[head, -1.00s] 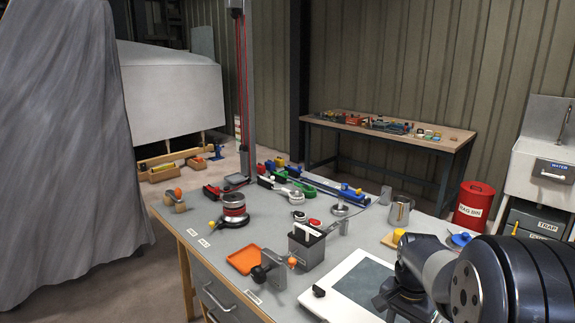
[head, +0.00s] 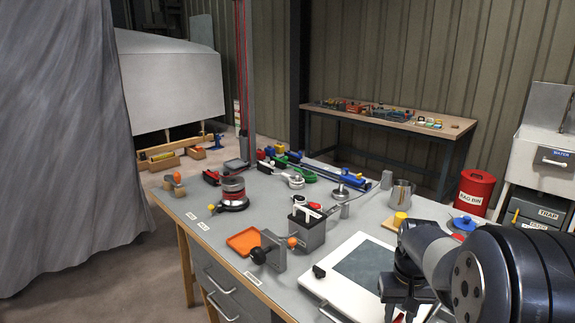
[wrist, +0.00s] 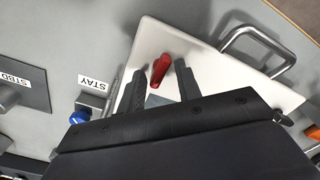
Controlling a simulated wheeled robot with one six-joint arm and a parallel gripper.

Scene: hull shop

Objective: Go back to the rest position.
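My gripper (head: 398,312) hangs low over the right front of the workbench, with its fingers near the bottom edge in the head view. In the wrist view its two dark fingers (wrist: 158,88) stand apart, so it is open. A small red piece (wrist: 160,69) shows between the fingers, with a gap on either side. It appears to lie below them on or above the white board (wrist: 195,51), and I cannot tell its exact height. Nothing is visibly gripped.
The white board with a grey panel (head: 335,290) lies under and beside my gripper. A grey holder (head: 308,236), a clamp with an orange ball (head: 277,256), an orange tray (head: 244,242) and a metal jug (head: 401,196) stand nearby. A red bin (head: 474,192) is beyond the bench.

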